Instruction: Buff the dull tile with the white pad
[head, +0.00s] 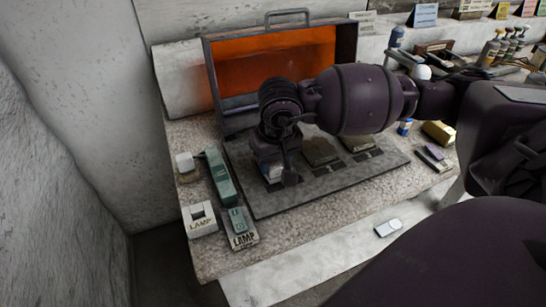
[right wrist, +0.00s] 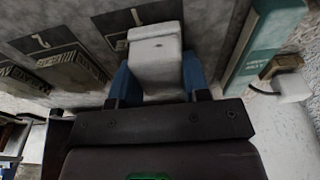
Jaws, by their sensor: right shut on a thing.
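My right gripper (head: 273,170) points down at the left end of a dark metal board (head: 300,200). In the right wrist view its two blue fingers (right wrist: 157,82) are shut on the white pad (right wrist: 158,48), one on each side. The pad lies over the slot area with a numbered label; I cannot tell whether it touches the board. Two grey-tan tiles (head: 319,151) (head: 357,144) sit in a row to the right on the board, also visible in the wrist view (right wrist: 72,68). Which tile is dull is unclear, and anything under the pad is hidden. My left gripper is out of view.
An orange-windowed screen (head: 275,72) with a handle stands behind the board. Bottles (head: 490,52) stand far right. The front counter strip is mostly clear.

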